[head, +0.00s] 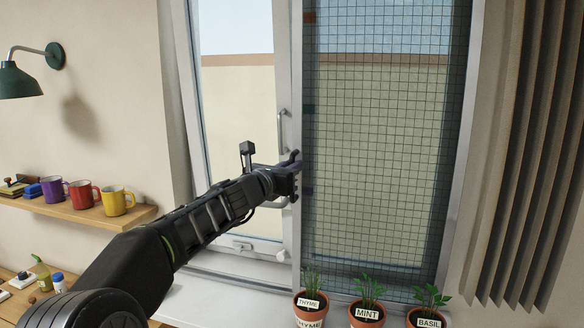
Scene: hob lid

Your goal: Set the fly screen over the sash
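The fly screen (385,130) is a dark square-grid mesh panel, upright over the right half of the window. A pale upright bar (297,235) stands along its left edge. The sash (238,110) is the white-framed glass on the left half, and the mesh does not cover it. A pale upright handle (282,122) shows at the sash's right side. My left gripper (293,178) is at the screen's left edge, below that handle. Its fingers overlap the bar in the picture. I cannot tell whether they grip anything. My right gripper is not in view.
Potted herbs labelled thyme (310,312), mint (367,314) and basil (428,318) stand below the screen. A brown curtain (530,150) hangs at right. A wooden shelf (85,213) with mugs and a green lamp (18,82) are at left.

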